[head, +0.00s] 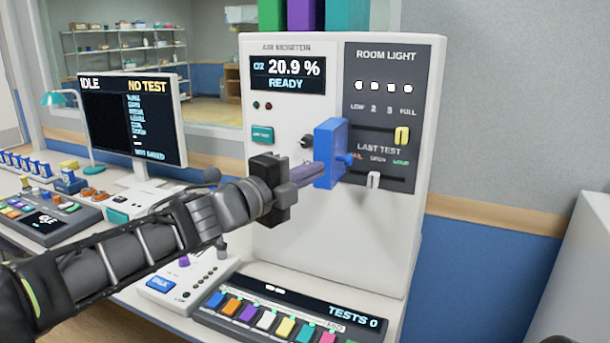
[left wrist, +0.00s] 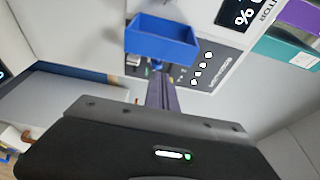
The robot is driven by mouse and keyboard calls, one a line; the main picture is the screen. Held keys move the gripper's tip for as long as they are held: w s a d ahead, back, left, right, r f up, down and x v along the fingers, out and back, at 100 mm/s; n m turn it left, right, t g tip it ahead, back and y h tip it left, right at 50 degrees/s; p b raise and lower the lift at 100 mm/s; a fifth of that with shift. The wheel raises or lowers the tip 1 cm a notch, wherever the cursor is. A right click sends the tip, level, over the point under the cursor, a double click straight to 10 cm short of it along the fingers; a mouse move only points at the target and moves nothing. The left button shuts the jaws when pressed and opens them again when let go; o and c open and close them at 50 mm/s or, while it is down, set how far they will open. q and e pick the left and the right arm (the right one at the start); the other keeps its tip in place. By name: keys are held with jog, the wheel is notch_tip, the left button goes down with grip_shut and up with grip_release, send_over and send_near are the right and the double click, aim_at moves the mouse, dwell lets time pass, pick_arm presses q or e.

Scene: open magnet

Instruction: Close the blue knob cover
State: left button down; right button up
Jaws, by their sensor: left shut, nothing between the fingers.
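The blue knob cover (head: 331,150) is a box-shaped cover standing out from the front of the white air monitor (head: 290,220), swung open. A small blue knob (head: 348,160) shows just right of it on the dark panel. My left gripper (head: 308,173) is shut and empty, its fingertips at the cover's left side in the head view; I cannot tell if they touch it. In the left wrist view the cover (left wrist: 165,38) lies just beyond my left fingertips (left wrist: 158,80), with its hollow side partly showing.
The dark panel (head: 392,110) carries a yellow slider (head: 402,135) and a white slider (head: 374,180). A strip of coloured keys (head: 285,318) lies below the monitor. A screen (head: 130,120) and a control box (head: 45,218) stand at left. The space before the monitor's right side is clear.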

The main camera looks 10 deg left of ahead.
aim_at(344, 157)
pick_arm(q)
jog(key=x, duration=0.6)
jog(key=shift+w+d, duration=0.15)
jog(key=shift+w, duration=0.05)
pick_arm(e)
jog(key=shift+r, duration=0.1)
